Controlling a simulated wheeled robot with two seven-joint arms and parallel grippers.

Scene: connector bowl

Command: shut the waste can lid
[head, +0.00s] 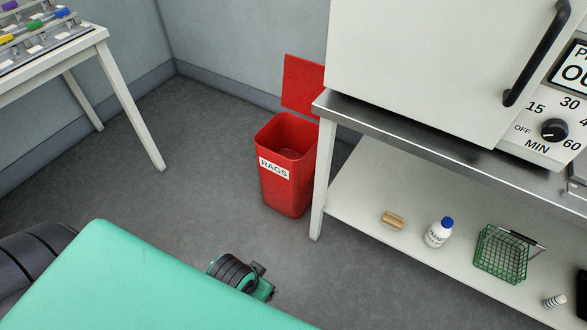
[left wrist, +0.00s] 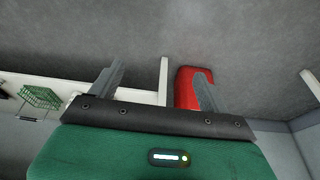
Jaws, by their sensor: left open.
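The red waste can (head: 287,180) with a RAGS label stands on the floor beside the bench leg in the head view. Its red lid (head: 302,86) is raised upright at the back, so the can is open. In the left wrist view the red can (left wrist: 186,88) shows beyond the fingers, partly hidden by the right-hand finger. My left gripper (left wrist: 158,84) is open, with nothing between its fingers, and apart from the can. In the head view a green and black part of my arm (head: 242,277) shows in front of the can. My right gripper is not in view.
A metal bench (head: 430,142) carries a large white oven (head: 420,70) right of the can. Its lower shelf holds a brown roll (head: 393,219), a bottle (head: 438,233) and a green basket (head: 500,254). A table (head: 131,100) stands at the left. The floor between is clear.

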